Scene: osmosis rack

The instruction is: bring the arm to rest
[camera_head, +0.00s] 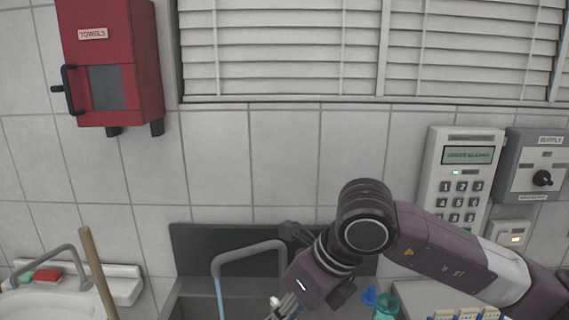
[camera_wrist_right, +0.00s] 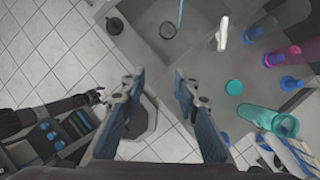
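My right arm comes in from the right in the head view and bends down over the sink. My right gripper (camera_head: 285,307) is at the bottom edge there, partly cut off. In the right wrist view its two fingers (camera_wrist_right: 158,82) stand apart, with nothing between them but the sink edge and floor beyond. A dark arm end (camera_wrist_right: 95,98), which looks like my left gripper, shows small at the left of the wrist view. I cannot make out its fingers. No left arm shows in the head view.
A grey tap (camera_head: 250,250) stands by the right arm over the sink. A wooden handle (camera_head: 97,270) stands at left. A keypad unit (camera_head: 463,180) hangs on the wall.

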